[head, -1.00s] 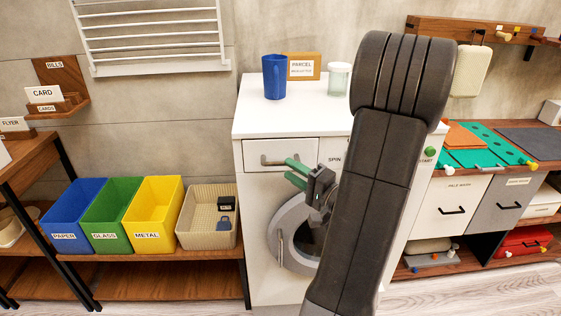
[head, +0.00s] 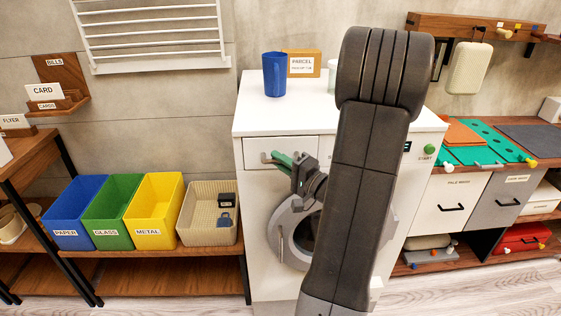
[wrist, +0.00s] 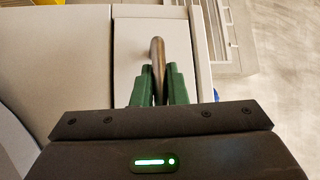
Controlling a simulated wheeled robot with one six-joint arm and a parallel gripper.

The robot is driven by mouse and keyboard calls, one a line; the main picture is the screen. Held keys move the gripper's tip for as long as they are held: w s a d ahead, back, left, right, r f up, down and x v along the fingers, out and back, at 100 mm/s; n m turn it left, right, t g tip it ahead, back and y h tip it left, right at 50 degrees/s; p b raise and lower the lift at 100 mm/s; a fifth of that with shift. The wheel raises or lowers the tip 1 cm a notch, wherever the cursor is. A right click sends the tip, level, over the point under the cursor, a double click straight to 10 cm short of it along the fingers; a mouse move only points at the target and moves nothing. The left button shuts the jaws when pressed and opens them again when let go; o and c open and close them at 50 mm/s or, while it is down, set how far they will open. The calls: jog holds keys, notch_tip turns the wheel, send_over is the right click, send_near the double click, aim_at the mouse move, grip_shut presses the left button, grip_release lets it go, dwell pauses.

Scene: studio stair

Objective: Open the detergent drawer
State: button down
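The detergent drawer (head: 256,152) is the white panel at the top left of the washing machine's front, and it looks flush with the front. Its metal bar handle (head: 264,157) partly shows in the head view; my fingers hide the rest. In the wrist view the handle (wrist: 157,55) runs between my green fingers. My gripper (head: 281,160) is at the handle, its fingers close together on both sides of the bar. It also shows in the wrist view (wrist: 159,85), with little or no gap beside the bar, so it appears shut on the handle.
A blue mug (head: 275,75), a parcel sign (head: 303,64) and a partly hidden jar stand on the washing machine (head: 262,117). Below the drawer is the round door (head: 284,240). A beige basket (head: 190,232) and coloured bins stand on the left shelf.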

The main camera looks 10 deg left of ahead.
jog(key=shift+s+d+f, duration=0.1)
jog(key=shift+s+f, duration=0.05)
jog(key=shift+s, duration=0.1)
jog(key=s+d+b, duration=0.4)
jog(key=s+b, duration=0.2)
jog(key=s, duration=0.8)
jog(key=c, duration=1.5)
grip_release()
jog(key=shift+w, duration=0.1)
jog(key=shift+o, duration=0.2)
jog(key=b+v, duration=0.1)
jog(key=v, duration=1.2)
jog(key=shift+s+d, duration=0.25)
jog(key=shift+d, duration=0.05)
jog(key=x, duration=1.3)
jog(key=shift+w+p, duration=0.15)
jog(key=shift+p, duration=0.3)
